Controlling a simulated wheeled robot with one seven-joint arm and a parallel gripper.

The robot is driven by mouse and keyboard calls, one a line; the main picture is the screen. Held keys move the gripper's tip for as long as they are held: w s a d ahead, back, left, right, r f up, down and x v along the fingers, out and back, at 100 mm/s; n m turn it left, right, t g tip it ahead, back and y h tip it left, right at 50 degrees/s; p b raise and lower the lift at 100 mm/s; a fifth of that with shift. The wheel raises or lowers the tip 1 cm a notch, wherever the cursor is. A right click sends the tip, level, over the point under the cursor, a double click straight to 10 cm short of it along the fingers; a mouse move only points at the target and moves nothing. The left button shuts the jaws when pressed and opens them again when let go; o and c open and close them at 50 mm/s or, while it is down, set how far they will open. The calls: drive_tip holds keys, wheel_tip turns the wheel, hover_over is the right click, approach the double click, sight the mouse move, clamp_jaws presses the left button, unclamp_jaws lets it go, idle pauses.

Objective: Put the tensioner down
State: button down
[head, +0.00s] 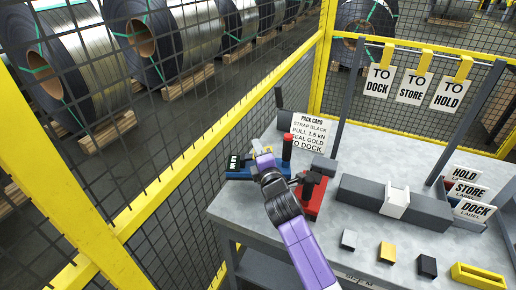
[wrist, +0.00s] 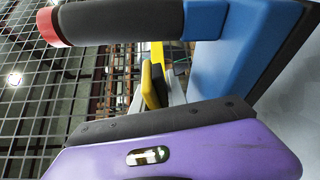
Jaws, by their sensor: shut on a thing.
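The tensioner (head: 240,174) is a blue tool with a small dark display and a black handle with a red end. It is at the bench's left end, partly hidden behind my gripper. My purple gripper (head: 265,163) is shut on it. In the wrist view the tensioner's blue body (wrist: 232,50) and black handle fill the upper part, close to the purple gripper housing. I cannot tell whether its base touches the bench top or hangs just above. The grey bench (head: 330,235) lies under and right of it.
A red tool (head: 313,198) stands just right of my gripper. The pack card (head: 308,132) is behind it. A long dark grey block (head: 360,195) with a white piece is further right. Small grey, gold and black blocks lie along the front. Yellow-framed mesh fencing closes off the left and back.

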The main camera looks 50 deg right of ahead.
drive_tip(key=shift+f+b, duration=1.35)
drive_tip(key=shift+f, duration=0.55)
drive_tip(key=shift+f, duration=0.3)
drive_tip(key=c, duration=1.3)
unclamp_jaws()
drive_tip(key=shift+o, duration=0.2)
drive_tip(key=shift+f, duration=0.1)
